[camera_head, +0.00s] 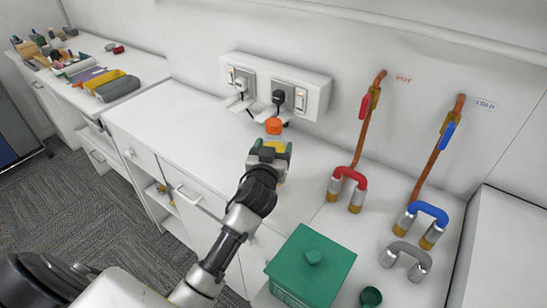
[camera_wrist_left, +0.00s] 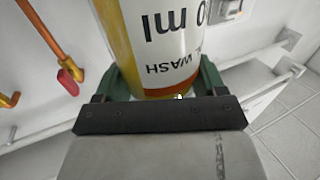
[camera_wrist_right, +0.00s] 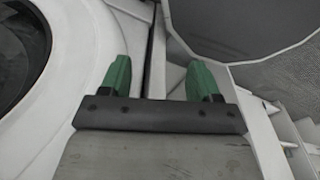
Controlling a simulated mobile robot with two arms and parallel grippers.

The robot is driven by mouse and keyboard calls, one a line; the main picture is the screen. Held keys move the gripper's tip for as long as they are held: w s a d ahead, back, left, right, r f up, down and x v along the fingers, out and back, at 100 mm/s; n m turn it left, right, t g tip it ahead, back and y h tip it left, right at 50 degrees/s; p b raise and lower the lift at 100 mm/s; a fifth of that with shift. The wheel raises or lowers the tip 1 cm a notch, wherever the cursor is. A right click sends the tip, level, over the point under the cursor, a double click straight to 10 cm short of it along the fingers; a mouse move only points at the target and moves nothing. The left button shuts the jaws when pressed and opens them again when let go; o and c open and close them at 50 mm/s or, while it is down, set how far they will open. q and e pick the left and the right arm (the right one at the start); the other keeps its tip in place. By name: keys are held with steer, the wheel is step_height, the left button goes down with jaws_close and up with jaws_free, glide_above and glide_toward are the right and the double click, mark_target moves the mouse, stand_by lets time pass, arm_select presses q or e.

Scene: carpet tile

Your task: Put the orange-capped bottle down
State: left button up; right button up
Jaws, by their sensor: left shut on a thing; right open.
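The orange-capped bottle shows its orange cap (camera_head: 273,126) in the head view, at the counter below the wall sockets. My left gripper (camera_head: 268,150) is shut around its body. In the left wrist view the bottle (camera_wrist_left: 165,45) is white and yellow with dark lettering reading "WASH", held between the green fingers of the left gripper (camera_wrist_left: 160,85). The gripper hides much of the bottle in the head view, and I cannot tell whether its base touches the counter. My right gripper (camera_wrist_right: 160,80) is open and empty in the right wrist view.
A green lidded box (camera_head: 312,265) and a small green cup (camera_head: 371,297) stand at the front right. Red (camera_head: 348,185), blue (camera_head: 428,220) and grey (camera_head: 405,260) pipe bends stand at right. Sockets with plugs (camera_head: 275,85) are behind the bottle. The counter left of it is clear.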

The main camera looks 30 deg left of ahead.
arm_select(q)
step_height(320, 180, down, 3)
steer(key=shift+r, duration=0.15)
steer(key=shift+f, duration=0.3)
arm_select(e)
steer(key=shift+s, duration=0.3)
arm_select(q)
steer(key=shift+f, duration=0.1)
arm_select(e)
steer(key=shift+s+f, duration=0.1)
arm_select(q)
steer(key=o, duration=1.2)
steer(key=shift+f, duration=0.1)
arm_select(e)
steer(key=shift+d, duration=0.2)
